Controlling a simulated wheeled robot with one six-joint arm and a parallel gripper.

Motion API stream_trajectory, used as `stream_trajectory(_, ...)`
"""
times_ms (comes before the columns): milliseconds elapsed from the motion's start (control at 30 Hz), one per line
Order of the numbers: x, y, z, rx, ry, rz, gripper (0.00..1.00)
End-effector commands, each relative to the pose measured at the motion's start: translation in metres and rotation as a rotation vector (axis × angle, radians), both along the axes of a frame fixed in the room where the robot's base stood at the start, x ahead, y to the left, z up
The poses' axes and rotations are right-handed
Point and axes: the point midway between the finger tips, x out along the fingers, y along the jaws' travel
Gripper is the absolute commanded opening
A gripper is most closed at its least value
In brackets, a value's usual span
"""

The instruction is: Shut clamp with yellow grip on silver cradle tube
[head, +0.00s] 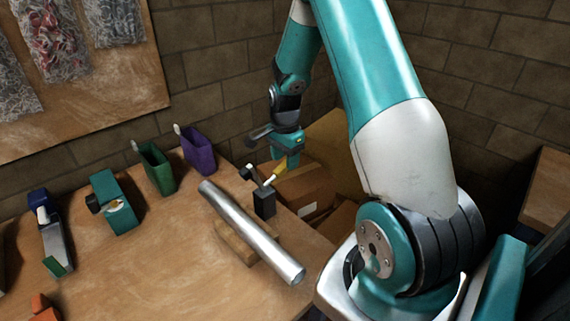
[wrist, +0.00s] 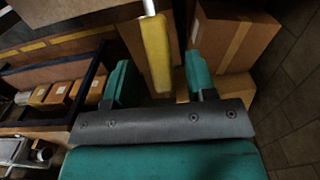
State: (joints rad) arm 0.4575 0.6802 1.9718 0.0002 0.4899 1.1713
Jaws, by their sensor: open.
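The silver tube (head: 252,232) lies slanted on a low wooden cradle (head: 236,243) on the workbench. Beside it stands the toggle clamp, a dark block (head: 264,203) with a black-tipped arm toward the tube. Its yellow grip (head: 275,176) slants up to the right, away from the tube. My gripper (head: 286,152) is at the upper end of the grip. In the wrist view the yellow grip (wrist: 156,55) shows between the two teal fingers of my gripper (wrist: 160,82), with gaps on both sides. The fingers are apart and hold nothing.
Cardboard boxes (head: 310,186) lie beyond the bench edge under my gripper. A brick wall is behind.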

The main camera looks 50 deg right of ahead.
Motion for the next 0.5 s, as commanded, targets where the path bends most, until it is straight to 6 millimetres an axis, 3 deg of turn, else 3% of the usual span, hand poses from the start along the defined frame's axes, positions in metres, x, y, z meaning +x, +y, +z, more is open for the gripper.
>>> stream_trajectory(200,0.0,0.0,-0.025,0.001,0.001,0.001,0.51)
stream_trajectory(500,0.0,0.0,-0.031,0.0,-0.001,0.001,0.51)
